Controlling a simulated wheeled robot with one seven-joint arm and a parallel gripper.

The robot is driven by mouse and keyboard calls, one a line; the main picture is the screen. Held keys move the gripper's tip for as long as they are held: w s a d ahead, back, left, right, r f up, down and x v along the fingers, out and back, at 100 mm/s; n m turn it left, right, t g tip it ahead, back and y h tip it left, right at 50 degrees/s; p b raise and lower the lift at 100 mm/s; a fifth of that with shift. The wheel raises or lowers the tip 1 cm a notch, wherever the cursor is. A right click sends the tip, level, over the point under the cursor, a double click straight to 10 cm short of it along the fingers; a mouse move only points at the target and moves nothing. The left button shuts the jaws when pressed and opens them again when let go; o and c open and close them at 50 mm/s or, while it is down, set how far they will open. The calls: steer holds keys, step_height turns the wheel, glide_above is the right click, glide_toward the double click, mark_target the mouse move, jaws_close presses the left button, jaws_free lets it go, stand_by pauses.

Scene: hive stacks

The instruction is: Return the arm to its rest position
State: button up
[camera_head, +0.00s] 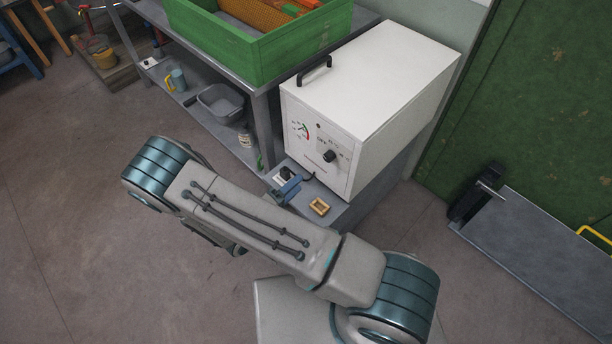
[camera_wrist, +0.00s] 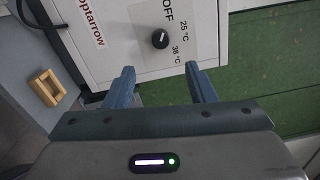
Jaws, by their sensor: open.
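My arm (camera_head: 250,225) stretches across the front of the head view, bent, with its elbow at the left. My gripper (camera_wrist: 160,70) is open in the wrist view, with two blue fingers apart and nothing between them. It faces the white cabinet (camera_wrist: 100,62) and its black knob (camera_wrist: 160,39), which shows just beyond the fingertips. I see no contact with the knob. In the head view, blue finger parts show in front of the white cabinet (camera_head: 375,75), below its knob (camera_head: 330,156); the rest of the gripper is mostly hidden by my arm.
A small wooden frame (camera_head: 319,206) lies on the low grey ledge before the cabinet. A grey shelf unit at the left bears a green crate (camera_head: 262,50), a grey bin (camera_head: 220,103) and a mug (camera_head: 178,79). A flat grey platform (camera_head: 540,235) is at the right.

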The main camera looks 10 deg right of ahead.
steer(key=shift+v, duration=0.8)
steer(key=s+d+r+n+g+y+p, duration=0.1)
steer(key=s+d+r+n+g+y, duration=0.1)
steer(key=r+n, duration=0.8)
steer(key=s+d+r+n+g+y+p, duration=0.1)
steer(key=s+d+r+n+g+y, duration=0.2)
steer(key=r+n, duration=0.7)
steer(key=s+d+r+n+g+y+p, duration=0.1)
steer(key=s+d+r+n+g+y, duration=0.2)
steer(key=s+d+r+n+y, duration=0.3)
steer(key=shift+s+r+n+y+p, duration=0.3)
steer(key=shift+s+r+n+y, duration=0.35)
steer(key=shift+r+n+y, duration=2.15)
steer(key=shift+d+r+m+h, duration=0.15)
steer(key=shift+r+m+h, duration=0.65)
steer(key=shift+r+h, duration=0.15)
